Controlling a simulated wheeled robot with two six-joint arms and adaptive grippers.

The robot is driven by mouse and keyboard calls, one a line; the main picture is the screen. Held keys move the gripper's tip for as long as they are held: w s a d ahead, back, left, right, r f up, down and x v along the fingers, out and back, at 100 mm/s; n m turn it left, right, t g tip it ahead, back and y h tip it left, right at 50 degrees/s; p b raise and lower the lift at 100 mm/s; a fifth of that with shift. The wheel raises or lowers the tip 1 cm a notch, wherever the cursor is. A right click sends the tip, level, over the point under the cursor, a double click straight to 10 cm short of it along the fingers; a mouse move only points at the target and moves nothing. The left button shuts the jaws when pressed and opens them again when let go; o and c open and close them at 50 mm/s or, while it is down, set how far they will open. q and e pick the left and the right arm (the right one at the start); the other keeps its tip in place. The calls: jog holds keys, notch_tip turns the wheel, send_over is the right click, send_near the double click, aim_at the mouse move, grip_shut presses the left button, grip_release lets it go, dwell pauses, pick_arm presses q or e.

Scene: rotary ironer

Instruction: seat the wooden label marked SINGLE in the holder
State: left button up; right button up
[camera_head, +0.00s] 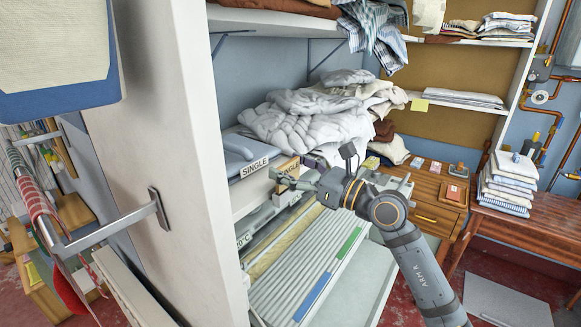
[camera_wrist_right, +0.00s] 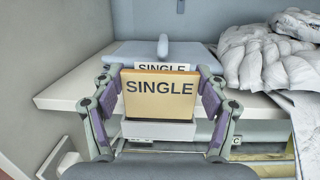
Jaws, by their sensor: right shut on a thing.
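The wooden label (camera_wrist_right: 160,98) stands upright, its SINGLE lettering facing the right wrist camera. My right gripper (camera_wrist_right: 161,97) is shut on it, with purple pads at its left and right edges. In the head view the label (camera_head: 286,167) is partly hidden by my right gripper (camera_head: 293,180). A white plate (camera_wrist_right: 161,67) also reading SINGLE shows behind the label, and at the shelf edge in the head view (camera_head: 254,168). A pale block (camera_wrist_right: 158,131), perhaps the holder, shows just below the label with a dark line between them. I cannot tell whether they touch. My left gripper is out of view.
A blue-grey padded piece (camera_head: 242,147) lies on the white shelf behind the plate. Crumpled white bedding (camera_head: 305,120) is heaped to its right. A tall white panel (camera_head: 170,130) stands close on the left. The slatted ironer bed (camera_head: 300,265) lies below.

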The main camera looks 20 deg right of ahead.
jog(key=shift+f+b, duration=1.1)
jog(key=shift+f, duration=0.3)
jog(key=o, duration=1.1)
jog(key=shift+c, duration=0.2)
jog(key=shift+r, duration=0.1)
notch_tip(320, 180, up, 10)
